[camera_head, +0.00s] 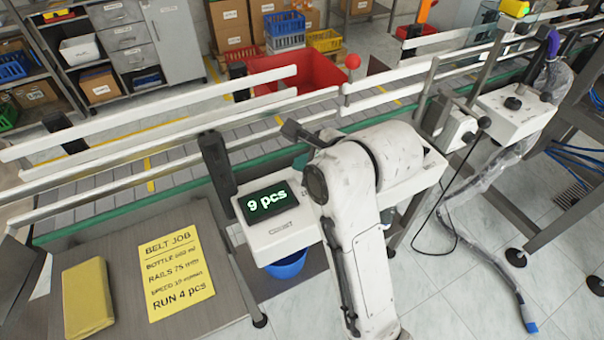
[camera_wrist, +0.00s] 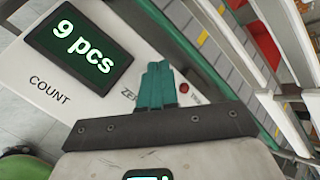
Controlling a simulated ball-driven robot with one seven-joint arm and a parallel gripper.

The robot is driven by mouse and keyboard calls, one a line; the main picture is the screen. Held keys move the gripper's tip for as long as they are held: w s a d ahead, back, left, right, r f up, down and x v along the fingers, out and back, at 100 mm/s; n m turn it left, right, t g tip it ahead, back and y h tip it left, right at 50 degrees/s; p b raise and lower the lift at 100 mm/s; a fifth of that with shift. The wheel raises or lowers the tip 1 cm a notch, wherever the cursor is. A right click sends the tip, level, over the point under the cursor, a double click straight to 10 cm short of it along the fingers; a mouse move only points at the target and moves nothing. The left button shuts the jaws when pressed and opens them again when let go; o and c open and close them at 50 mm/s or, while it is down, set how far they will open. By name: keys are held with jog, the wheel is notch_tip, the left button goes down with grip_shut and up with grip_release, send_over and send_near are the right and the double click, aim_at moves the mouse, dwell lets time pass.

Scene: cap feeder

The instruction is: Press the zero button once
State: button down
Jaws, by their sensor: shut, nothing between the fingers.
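The same display (camera_wrist: 82,47) fills the upper left of the wrist view, above the word COUNT. My gripper (camera_wrist: 158,68) has teal fingers, shut and empty, over the counter's white panel. A label starting "ZE" shows just left of the fingers, its rest covered by them. The zero button itself is not clearly visible. A small red round part (camera_wrist: 184,88) shows just right of the fingers.
A conveyor (camera_head: 110,185) with white rails runs behind the counter. A yellow job note (camera_head: 175,276) and a yellow block (camera_head: 87,297) lie on the grey table at lower left. A blue bucket (camera_head: 287,266) stands under the counter.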

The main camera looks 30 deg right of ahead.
dwell(0.6)
jog(key=shift+f, duration=0.4)
jog(key=shift+f+b, duration=0.35)
jog(key=shift+f, duration=0.1)
dwell(0.5)
jog(key=shift+r, duration=0.15)
dwell(0.3)
jog(key=shift+r+p, duration=0.75)
jog(key=shift+p, duration=0.2)
notch_tip(320, 180, up, 5)
jog(key=p, duration=0.5)
dwell(0.6)
